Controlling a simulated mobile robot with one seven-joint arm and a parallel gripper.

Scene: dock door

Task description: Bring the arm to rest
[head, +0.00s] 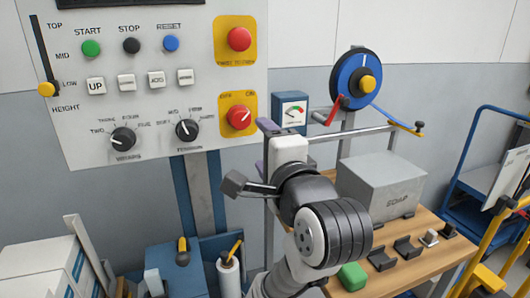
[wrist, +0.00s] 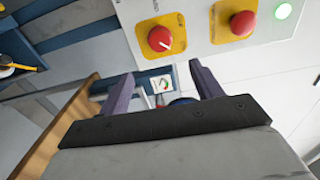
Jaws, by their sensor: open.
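My gripper (head: 284,128) is raised in front of the wall, just below and right of the control panel (head: 195,60) in the head view. Its fingers are apart and nothing is between them. In the wrist view my gripper (wrist: 160,82) shows two purple-grey fingers spread wide, with a small gauge (wrist: 160,84) visible beyond the gap. The arm comes up from the bottom of the head view and hides part of the workbench (head: 435,240).
The panel carries a red knob (head: 239,117) on a yellow plate close to my gripper. The gauge (head: 290,110), a blue reel (head: 354,79) and a grey box (head: 382,185) stand to the right. A green block (head: 353,276) lies near the arm. A blue cart (head: 485,190) is far right.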

